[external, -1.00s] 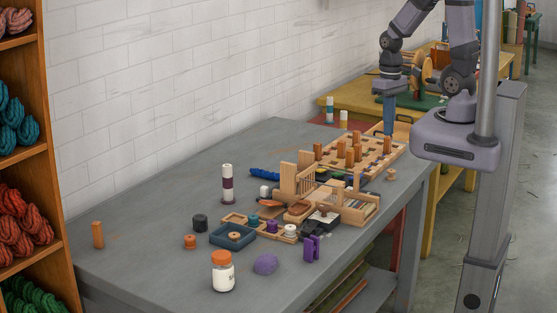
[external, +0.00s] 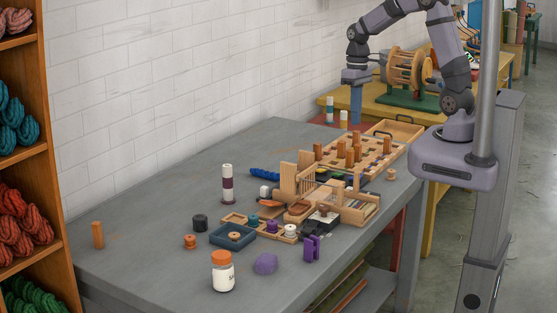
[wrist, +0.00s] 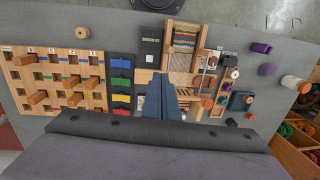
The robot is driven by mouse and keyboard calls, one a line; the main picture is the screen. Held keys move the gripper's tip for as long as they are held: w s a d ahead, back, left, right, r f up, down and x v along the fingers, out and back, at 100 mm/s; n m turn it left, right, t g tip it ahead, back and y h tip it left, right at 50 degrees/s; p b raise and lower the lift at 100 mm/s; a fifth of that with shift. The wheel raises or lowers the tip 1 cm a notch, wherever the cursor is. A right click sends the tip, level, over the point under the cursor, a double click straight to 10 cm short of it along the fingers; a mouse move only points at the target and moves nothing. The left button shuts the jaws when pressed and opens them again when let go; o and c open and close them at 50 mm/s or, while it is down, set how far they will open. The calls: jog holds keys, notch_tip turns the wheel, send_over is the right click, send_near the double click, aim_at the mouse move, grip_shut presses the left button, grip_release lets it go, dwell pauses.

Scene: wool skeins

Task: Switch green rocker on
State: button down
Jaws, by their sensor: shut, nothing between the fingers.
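In the wrist view a dark panel (wrist: 110,72) carries a column of coloured rockers, left of my fingers. The green rocker (wrist: 121,98) lies between a blue rocker (wrist: 121,84) and a yellow one (wrist: 120,110), with a red rocker (wrist: 119,124) nearest my wrist. Whether the green rocker is tipped on or off is too small to tell. In the external view the panel is mostly hidden behind wooden racks. My gripper (external: 356,121) points down, high above the back of the table; its blue fingers (wrist: 161,77) are shut and empty, touching nothing.
A wooden peg board (external: 375,150) with several upright pegs stands beside the panel. A wooden loom (wrist: 185,38) lies on its other side. A white jar (external: 223,275) and purple pieces are near the table's front. The table's left part is mostly clear.

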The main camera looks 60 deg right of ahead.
jog(key=y+b, duration=0.2)
jog(key=b, duration=0.7)
send_over(336, 174)
jog(key=d, duration=0.5)
notch_tip(336, 174, down, 8)
jog(key=shift+w+d+f+t, duration=0.2)
jog(key=shift+d+t, duration=0.1)
jog(key=shift+d, duration=0.15)
jog(key=p+x, duration=0.1)
jog(key=x, duration=0.3)
jog(key=p+x, duration=0.1)
jog(key=x, duration=0.4)
jog(key=p+x, duration=0.1)
jog(key=x, duration=0.4)
jog(key=shift+a+r, duration=0.1)
jog(key=shift+a, duration=0.15)
jog(key=shift+a+f, duration=0.2)
jog(key=shift+d, duration=0.15)
jog(key=shift+d+r, duration=0.15)
jog(key=shift+d, duration=0.55)
